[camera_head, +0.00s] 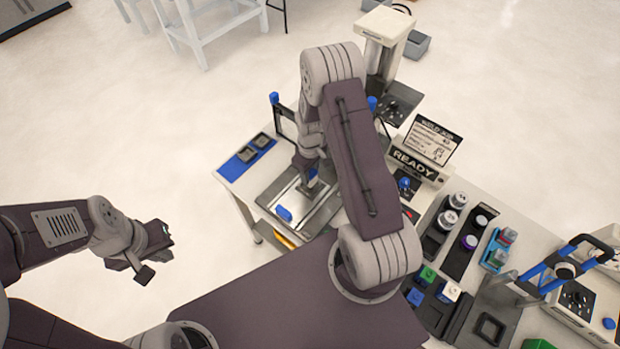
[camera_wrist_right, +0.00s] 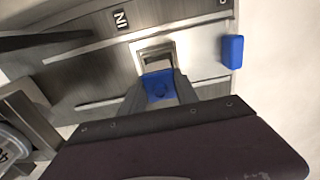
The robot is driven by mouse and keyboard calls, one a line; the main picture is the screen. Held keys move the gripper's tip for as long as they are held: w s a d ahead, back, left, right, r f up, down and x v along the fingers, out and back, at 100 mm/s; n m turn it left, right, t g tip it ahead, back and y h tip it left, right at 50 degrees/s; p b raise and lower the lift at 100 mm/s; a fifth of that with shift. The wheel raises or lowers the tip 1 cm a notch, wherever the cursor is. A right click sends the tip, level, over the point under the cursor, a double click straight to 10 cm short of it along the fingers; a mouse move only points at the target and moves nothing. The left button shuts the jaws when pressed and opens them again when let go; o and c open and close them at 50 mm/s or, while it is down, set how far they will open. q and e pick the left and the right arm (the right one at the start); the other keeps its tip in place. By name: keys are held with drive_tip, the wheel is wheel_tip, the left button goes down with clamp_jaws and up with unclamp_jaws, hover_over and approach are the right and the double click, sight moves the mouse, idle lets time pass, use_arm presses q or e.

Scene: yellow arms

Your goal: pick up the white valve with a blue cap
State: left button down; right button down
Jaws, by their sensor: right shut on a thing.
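The valve's blue cap (camera_wrist_right: 158,86) shows between the fingers of my right gripper (camera_wrist_right: 161,92) in the right wrist view. A pale, square-framed part (camera_wrist_right: 154,52) lies just beyond the cap; I cannot tell whether it belongs to the valve. My right gripper (camera_head: 308,183) points down over a grey metal tray (camera_head: 322,216) in the head view and is shut on the valve. The fingers and arm hide most of the valve. My left gripper (camera_head: 150,255) is open and empty, off to the left above the floor.
A blue block (camera_head: 284,213) sits at the tray's near edge. A blue mat (camera_head: 247,157) with dark blocks lies left of it. A READY sign (camera_head: 414,164), racks of jars and a blue-handled press (camera_head: 560,268) stand to the right.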

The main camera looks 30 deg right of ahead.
drive_tip(key=s+a+r+b, duration=0.1)
drive_tip(key=s+r+b, duration=0.1)
drive_tip(key=s+r, duration=0.6)
drive_tip(key=s, duration=0.3)
drive_tip(key=shift+s+a+b, duration=0.3)
drive_tip(key=shift+s+a, duration=0.05)
drive_tip(key=shift+a, duration=0.05)
drive_tip(key=shift+f, duration=0.1)
